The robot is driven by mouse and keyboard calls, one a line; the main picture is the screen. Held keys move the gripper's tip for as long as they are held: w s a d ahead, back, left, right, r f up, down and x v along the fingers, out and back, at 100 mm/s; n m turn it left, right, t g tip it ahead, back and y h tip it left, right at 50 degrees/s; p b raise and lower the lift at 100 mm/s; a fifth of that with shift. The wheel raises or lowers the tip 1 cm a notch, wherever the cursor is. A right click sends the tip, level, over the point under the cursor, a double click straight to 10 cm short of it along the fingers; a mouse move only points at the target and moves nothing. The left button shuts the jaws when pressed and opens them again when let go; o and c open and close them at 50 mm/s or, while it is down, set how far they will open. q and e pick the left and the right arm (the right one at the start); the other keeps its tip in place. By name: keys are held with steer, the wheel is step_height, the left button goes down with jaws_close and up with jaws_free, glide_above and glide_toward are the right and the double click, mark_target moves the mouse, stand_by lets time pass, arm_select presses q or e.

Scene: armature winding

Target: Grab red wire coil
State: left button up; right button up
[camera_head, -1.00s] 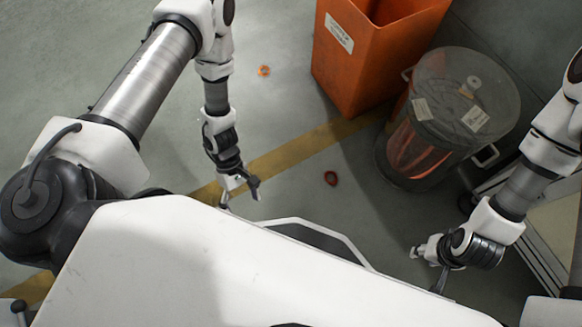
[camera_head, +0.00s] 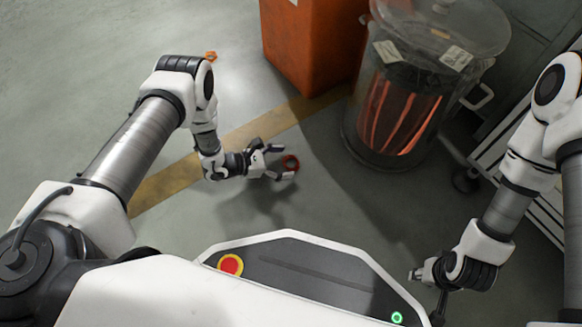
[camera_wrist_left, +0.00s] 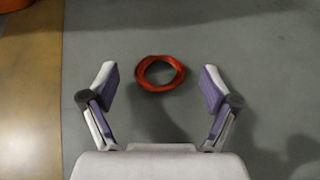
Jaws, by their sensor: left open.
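A red wire coil (camera_head: 291,163) lies on the grey floor, right by the fingertips of my left gripper (camera_head: 280,162) in the head view. In the left wrist view the coil (camera_wrist_left: 159,73) is a shiny red ring with a dark centre. There it sits between and slightly beyond the fingertips of my open left gripper (camera_wrist_left: 160,75), with a gap on both sides. My right gripper (camera_head: 428,292) hangs low at the right, away from the coil; its finger opening is unclear.
A second small orange-red coil (camera_head: 210,56) lies farther back on the floor. An orange bin (camera_head: 310,45) and a clear lidded drum (camera_head: 395,105) with red contents stand behind and right. A yellow floor stripe (camera_head: 165,183) runs nearby. Floor around the near coil is clear.

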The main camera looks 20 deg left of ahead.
arm_select(q)
steer(key=shift+w+d+f, duration=0.3)
steer(key=shift+d+f, duration=0.15)
steer(key=shift+f, duration=0.1)
arm_select(e)
steer(key=shift+w+f, duration=0.1)
steer(key=shift+f, duration=0.55)
arm_select(q)
steer(key=shift+r, duration=0.15)
arm_select(e)
steer(key=shift+r, duration=0.2)
arm_select(q)
steer(key=c, duration=1)
steer(key=shift+r, duration=0.1)
